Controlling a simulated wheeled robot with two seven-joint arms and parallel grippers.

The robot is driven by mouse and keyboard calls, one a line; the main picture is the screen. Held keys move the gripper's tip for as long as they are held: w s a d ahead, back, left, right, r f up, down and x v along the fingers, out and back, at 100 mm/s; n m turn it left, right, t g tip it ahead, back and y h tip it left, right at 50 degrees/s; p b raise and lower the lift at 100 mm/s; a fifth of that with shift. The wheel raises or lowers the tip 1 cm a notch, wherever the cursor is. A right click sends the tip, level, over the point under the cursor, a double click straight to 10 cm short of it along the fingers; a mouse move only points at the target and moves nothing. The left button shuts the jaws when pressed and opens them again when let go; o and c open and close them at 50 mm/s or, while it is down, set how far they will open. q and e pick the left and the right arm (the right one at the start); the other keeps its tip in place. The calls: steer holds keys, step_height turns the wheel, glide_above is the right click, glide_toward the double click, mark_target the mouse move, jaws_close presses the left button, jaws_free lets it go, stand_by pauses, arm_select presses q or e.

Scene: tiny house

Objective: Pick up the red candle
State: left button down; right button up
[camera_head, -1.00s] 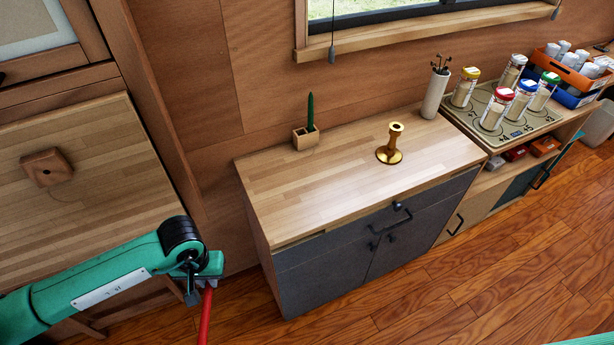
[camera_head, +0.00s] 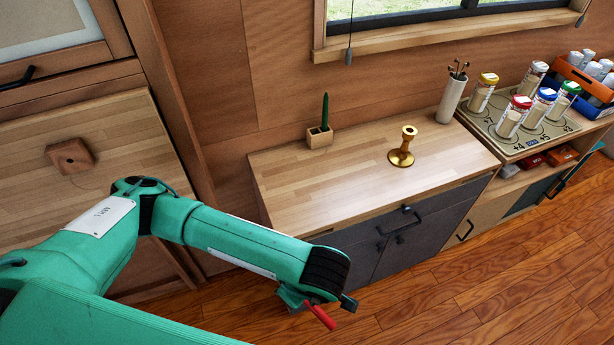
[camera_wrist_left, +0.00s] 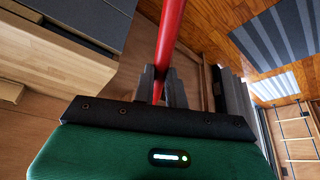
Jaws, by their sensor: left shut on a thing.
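The red candle (camera_head: 320,315) is held in my left gripper (camera_head: 312,302), in front of the grey cabinet and below its top. In the left wrist view the red candle (camera_wrist_left: 170,35) runs up out of frame from between the fingers of my left gripper (camera_wrist_left: 163,85), which is shut on it. In the head view most of the candle is hidden behind the gripper and arm. My right gripper is not in view.
A gold candlestick (camera_head: 402,147) stands on the wooden cabinet top (camera_head: 300,190). A wooden block holder (camera_head: 319,137) with a green candle (camera_head: 325,110) stands at the back left. The cabinet top's front is clear.

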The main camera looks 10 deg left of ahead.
arm_select(q)
steer(key=w+d+r+m+g+h+p, duration=0.1)
steer(key=w+r+m+g+h, duration=0.3)
steer(key=m, duration=0.8)
steer(key=w+d+r+m+g+h+p, duration=0.1)
steer(key=w+d+r+m+g+h, duration=0.15)
steer(key=m+h, duration=0.7)
steer(key=w+r+m+g+h, duration=0.2)
steer(key=w+r+m, duration=0.15)
steer(key=m, duration=1.15)
steer(key=w+a+n+t+h+p, duration=0.1)
steer(key=w+a+n+t+h, duration=0.1)
steer(key=w+n+t, duration=0.4)
steer(key=w+a+f+n+t+h+p, duration=0.1)
steer(key=w+a+n+t+h, duration=0.1)
steer(key=w+n+t, duration=0.4)
steer(key=shift+a+f+n+t, duration=0.25)
steer(key=shift+a+n+t, duration=0.4)
steer(key=shift+t, duration=1.7)
steer(key=shift+w, duration=0.1)
